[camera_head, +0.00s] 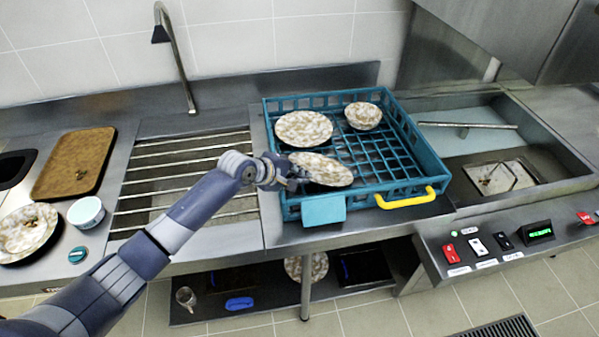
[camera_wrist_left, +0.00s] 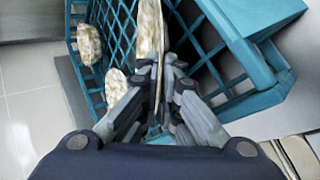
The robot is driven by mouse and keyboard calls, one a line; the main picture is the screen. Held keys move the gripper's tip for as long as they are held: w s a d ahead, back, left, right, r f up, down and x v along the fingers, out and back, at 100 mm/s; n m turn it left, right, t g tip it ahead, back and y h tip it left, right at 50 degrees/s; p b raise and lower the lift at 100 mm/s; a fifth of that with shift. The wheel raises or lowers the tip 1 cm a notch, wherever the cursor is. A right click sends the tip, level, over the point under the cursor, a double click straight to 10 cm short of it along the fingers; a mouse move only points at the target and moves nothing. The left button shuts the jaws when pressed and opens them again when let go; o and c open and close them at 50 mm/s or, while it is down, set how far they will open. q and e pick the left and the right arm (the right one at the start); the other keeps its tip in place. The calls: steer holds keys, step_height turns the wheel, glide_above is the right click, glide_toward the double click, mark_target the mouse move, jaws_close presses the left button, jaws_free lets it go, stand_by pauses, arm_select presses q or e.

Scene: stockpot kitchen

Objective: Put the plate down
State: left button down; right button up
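A speckled white-brown plate (camera_head: 322,169) is in my left gripper (camera_head: 296,174), above the front left part of the teal dish rack (camera_head: 433,166). In the left wrist view the plate (camera_wrist_left: 151,40) shows edge-on between the two fingers of the left gripper (camera_wrist_left: 158,88), which are closed on its rim. In the head view the plate is tilted, and I cannot tell whether it touches the rack. Another speckled plate (camera_head: 303,128) and a speckled bowl (camera_head: 363,116) are in the back of the rack. My right gripper is not in view.
The rack has a yellow handle (camera_head: 405,198) at its front. A sink with metal bars (camera_head: 180,183) and a faucet (camera_head: 176,58) lie left. A brown tray (camera_head: 75,163), a dirty plate (camera_head: 27,232) and a small white tub (camera_head: 86,212) stand further left. The rack's right part is free.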

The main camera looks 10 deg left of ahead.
arm_select(q)
steer(key=c, duration=1.8)
jaws_free()
steer(key=b+v, duration=0.1)
steer(key=v, duration=1.1)
steer(key=shift+s, duration=0.1)
